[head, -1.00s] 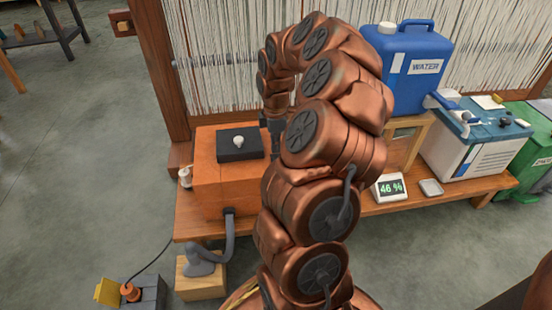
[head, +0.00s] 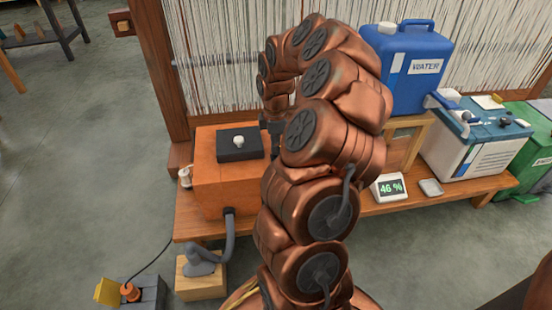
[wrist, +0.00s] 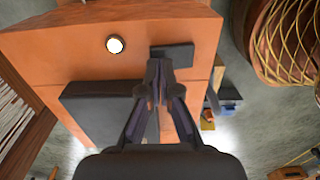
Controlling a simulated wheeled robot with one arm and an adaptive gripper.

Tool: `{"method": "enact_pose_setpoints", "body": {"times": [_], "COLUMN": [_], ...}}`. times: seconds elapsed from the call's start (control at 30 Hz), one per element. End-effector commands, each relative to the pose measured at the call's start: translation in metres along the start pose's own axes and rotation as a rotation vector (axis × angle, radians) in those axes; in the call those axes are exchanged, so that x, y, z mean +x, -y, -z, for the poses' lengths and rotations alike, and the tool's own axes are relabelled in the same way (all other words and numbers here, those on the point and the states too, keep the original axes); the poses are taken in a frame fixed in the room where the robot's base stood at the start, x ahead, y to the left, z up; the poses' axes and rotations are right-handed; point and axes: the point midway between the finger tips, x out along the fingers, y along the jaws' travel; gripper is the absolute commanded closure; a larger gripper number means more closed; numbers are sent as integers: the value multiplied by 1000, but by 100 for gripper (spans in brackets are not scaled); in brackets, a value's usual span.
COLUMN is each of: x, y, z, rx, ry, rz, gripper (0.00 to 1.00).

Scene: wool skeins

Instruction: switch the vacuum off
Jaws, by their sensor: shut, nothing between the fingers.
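The vacuum appears to be the orange box (head: 225,185) on the left of the low wooden bench, with a grey hose (head: 229,240) at its front. On top sits a black block (head: 239,145) with a white knob (head: 238,140). In the wrist view, the orange box (wrist: 60,50) shows a round white light or button (wrist: 115,45), a small dark bar (wrist: 172,53) and a larger dark panel (wrist: 95,108). My gripper (wrist: 158,68) is shut and empty, its tips in front of the small dark bar; I cannot tell whether they touch. In the head view my arm mostly hides it.
A threaded loom (head: 230,60) rises behind. A floor box with an orange plug (head: 130,292) lies lower left.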

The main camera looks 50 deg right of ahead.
Motion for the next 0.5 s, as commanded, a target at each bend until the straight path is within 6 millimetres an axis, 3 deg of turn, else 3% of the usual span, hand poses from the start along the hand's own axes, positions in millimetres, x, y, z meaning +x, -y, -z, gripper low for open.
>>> {"method": "enact_pose_setpoints", "body": {"times": [0.5], "x": [6], "y": [0], "z": [0], "rx": [0], "ry": [0], "rz": [0], "gripper": [100]}}
